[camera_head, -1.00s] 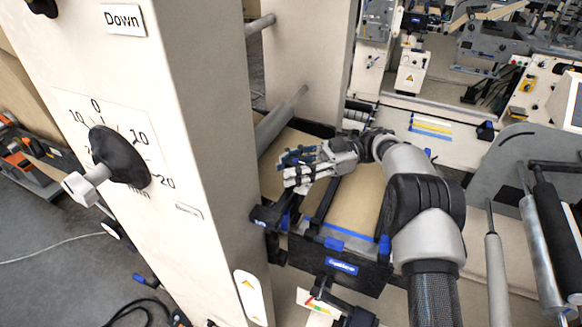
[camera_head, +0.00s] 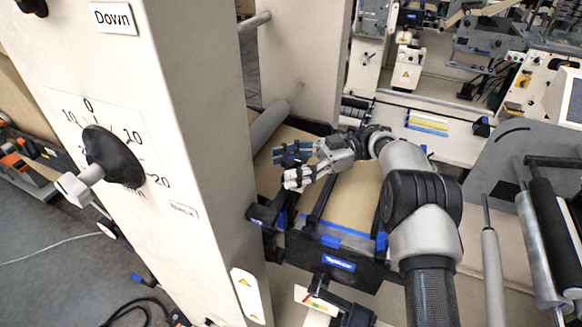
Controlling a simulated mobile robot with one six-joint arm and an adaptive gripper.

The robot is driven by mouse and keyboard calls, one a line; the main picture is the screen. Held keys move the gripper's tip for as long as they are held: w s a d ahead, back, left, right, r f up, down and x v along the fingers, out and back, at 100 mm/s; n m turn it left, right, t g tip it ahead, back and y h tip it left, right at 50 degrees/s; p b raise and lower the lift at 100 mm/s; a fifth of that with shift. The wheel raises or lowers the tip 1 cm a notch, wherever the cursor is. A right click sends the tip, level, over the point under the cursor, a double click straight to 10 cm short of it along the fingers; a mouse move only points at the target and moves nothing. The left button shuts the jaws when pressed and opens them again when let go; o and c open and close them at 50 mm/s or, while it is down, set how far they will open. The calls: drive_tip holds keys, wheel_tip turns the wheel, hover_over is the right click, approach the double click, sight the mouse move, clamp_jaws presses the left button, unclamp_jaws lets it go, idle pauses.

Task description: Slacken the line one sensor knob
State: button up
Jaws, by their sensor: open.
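My gripper (camera_head: 286,166) is open and empty, with its fingers pointing left toward the cream machine column. It is above the brown web (camera_head: 355,205) and the black sensor frame (camera_head: 335,262) with blue clamps. A small black and blue bracket (camera_head: 266,214) sits at the left end of this frame, below and left of the fingertips. I cannot tell which part is the line one sensor knob; no knob with that label is readable. A large black dial knob (camera_head: 113,155) with a pale handle is on the column's near face, well left of the gripper.
The cream column (camera_head: 205,130) stands close on the left of my gripper. A grey roller (camera_head: 270,122) lies behind the fingers. More rollers (camera_head: 540,245) and a grey side plate (camera_head: 500,160) are on the right. A cable lies on the floor at the lower left.

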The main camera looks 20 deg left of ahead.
drive_tip(key=shift+m+t+y, duration=0.3)
drive_tip(key=shift+t, duration=0.1)
